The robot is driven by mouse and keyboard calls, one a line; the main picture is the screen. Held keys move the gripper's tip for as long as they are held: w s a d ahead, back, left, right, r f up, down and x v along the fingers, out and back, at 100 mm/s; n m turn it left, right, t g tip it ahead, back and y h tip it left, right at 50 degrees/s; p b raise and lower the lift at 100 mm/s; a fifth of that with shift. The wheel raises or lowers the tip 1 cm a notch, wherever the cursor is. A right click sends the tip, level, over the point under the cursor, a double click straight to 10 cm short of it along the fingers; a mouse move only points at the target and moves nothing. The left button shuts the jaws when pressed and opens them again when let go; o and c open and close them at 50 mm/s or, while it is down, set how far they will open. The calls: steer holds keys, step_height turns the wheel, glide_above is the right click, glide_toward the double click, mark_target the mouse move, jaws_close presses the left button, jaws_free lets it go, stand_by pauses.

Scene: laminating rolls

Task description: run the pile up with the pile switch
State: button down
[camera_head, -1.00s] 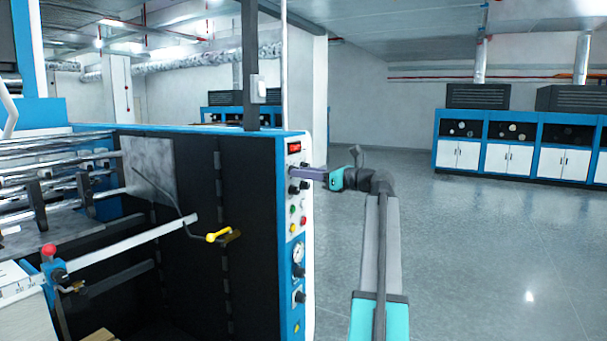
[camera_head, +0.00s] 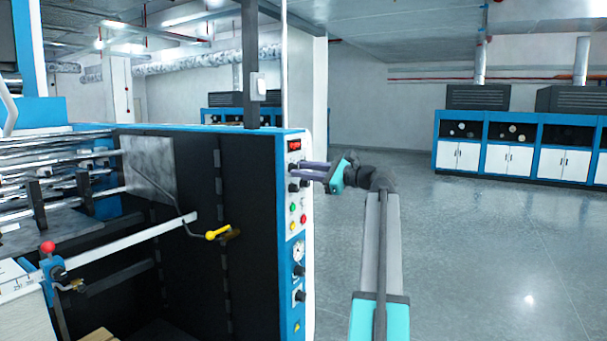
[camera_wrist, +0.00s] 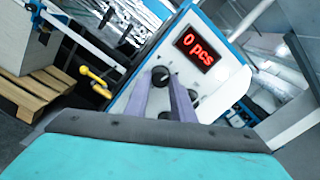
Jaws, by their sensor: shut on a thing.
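The white control panel (camera_head: 295,215) on the end of the blue and black machine carries several black knobs and coloured buttons. My gripper (camera_head: 300,169) is at its upper part, both purple fingers reaching to the panel. In the wrist view, my gripper (camera_wrist: 160,82) is shut on a black knob (camera_wrist: 160,75), the pile switch, just below the red display (camera_wrist: 194,46) reading "0 pcs". In the head view the fingers largely hide this knob. A pale stack (camera_wrist: 22,42), seemingly the pile, stands on a wooden pallet (camera_wrist: 38,92).
More black knobs (camera_head: 293,188) sit close below my fingers. A yellow-handled crank (camera_head: 217,235) sticks out from the machine's dark side. A red-topped lever (camera_head: 48,249) is at the left. The floor (camera_head: 460,240) to the right is clear, with blue-and-white cabinets (camera_head: 510,150) beyond.

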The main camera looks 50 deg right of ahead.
steer(key=shift+n+b, duration=0.45)
steer(key=shift+n, duration=0.85)
steer(key=c, duration=1.5)
jaws_free()
steer(key=shift+s, duration=0.1)
steer(key=b+v, duration=0.2)
steer(key=v, duration=1.1)
steer(key=shift+s, duration=0.3)
steer(key=shift+s+f, duration=0.1)
steer(key=shift+s, duration=0.05)
